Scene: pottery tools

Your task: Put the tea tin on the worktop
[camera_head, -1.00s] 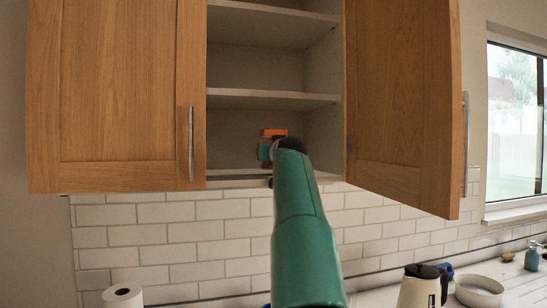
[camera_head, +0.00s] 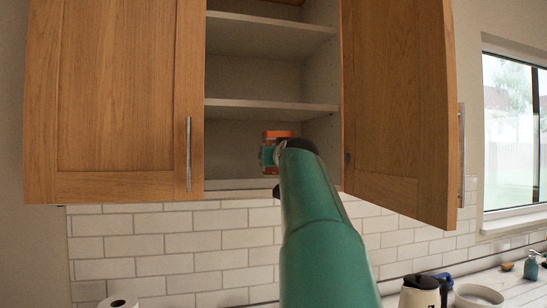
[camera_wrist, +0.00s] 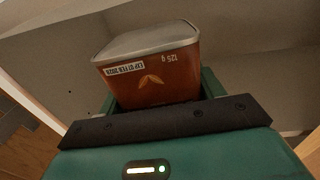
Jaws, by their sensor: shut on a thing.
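The tea tin (camera_wrist: 150,78) is orange-red with a grey metal end, a leaf mark and a "125 g" print. It fills the middle of the wrist view, held between the green fingers of my gripper (camera_wrist: 155,100). In the head view the tin (camera_head: 278,134) shows as a small orange block at the opening of the wall cupboard, mostly hidden behind my gripper (camera_head: 268,154) and arm. My gripper is shut on it. The worktop (camera_head: 515,287) is pale and shows at the lower right, well below the tin.
The cupboard (camera_head: 270,107) has several pale shelves. Its left door (camera_head: 110,100) looks shut and its right door (camera_head: 400,110) stands open. On the worktop are a kettle (camera_head: 420,292), a pale bowl (camera_head: 480,295), a soap bottle (camera_head: 531,265) and a paper roll (camera_head: 119,302).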

